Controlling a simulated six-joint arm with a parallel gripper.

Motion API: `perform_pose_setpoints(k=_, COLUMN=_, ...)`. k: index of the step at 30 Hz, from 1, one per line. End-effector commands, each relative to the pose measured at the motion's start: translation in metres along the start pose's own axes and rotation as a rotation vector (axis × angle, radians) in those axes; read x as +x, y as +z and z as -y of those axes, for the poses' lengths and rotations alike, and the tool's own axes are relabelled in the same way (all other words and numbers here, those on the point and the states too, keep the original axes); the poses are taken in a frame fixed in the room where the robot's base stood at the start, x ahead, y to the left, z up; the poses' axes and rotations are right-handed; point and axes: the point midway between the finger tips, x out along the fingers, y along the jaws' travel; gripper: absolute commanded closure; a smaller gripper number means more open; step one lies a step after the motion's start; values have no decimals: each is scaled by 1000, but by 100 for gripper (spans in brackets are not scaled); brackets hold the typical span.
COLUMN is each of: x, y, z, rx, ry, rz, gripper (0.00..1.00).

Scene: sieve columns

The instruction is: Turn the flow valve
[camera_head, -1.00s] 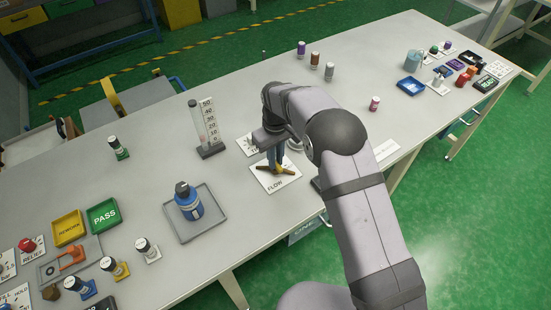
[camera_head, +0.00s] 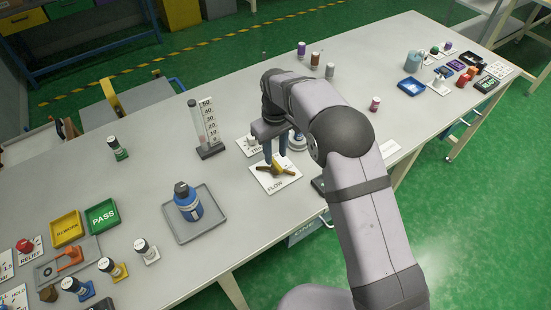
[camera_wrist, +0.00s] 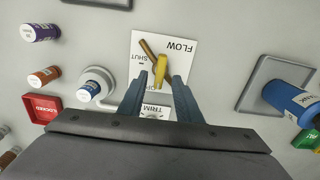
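The flow valve is a yellow handle (camera_wrist: 163,65) with a brownish bar (camera_wrist: 146,50) on a white card (camera_head: 276,183) marked FLOW. In the wrist view, SHUT is printed on the card left of the handle, and another label is partly hidden by the fingers. The brownish bar slants toward the upper left. My gripper (camera_head: 275,162) is above the valve, fingers pointing down. In the wrist view its two blue fingers (camera_wrist: 158,82) are apart, with the yellow handle showing between and beyond their tips. Nothing appears held.
A clear graduated column (camera_head: 207,135) stands left of the valve. A grey tray (camera_head: 183,235) with a blue bottle (camera_head: 187,203) lies nearer on the left. A TRIM card (camera_head: 247,146) sits just behind the valve. Bare table lies between the valve and the tray.

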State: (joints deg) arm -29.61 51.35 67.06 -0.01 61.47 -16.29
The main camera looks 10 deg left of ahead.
Motion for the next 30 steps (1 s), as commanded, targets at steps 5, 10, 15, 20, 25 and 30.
perform_pose_setpoints(k=5, x=-23, y=-1, z=0, rx=-1, ry=1, rz=-3, gripper=69)
perform_pose_setpoints(k=10, x=-37, y=0, z=0, rx=-1, ry=1, rz=-1, gripper=69)
perform_pose_setpoints(k=15, x=-41, y=0, z=0, rx=-1, ry=0, rz=0, gripper=69)
perform_pose_setpoints(k=20, x=-41, y=0, z=0, rx=-1, ry=0, rz=0, gripper=69)
perform_pose_setpoints(k=25, x=-41, y=0, z=0, rx=-1, ry=0, rz=0, gripper=69)
perform_pose_setpoints(k=30, x=-45, y=10, z=-7, rx=27, ry=0, rz=0, gripper=69)
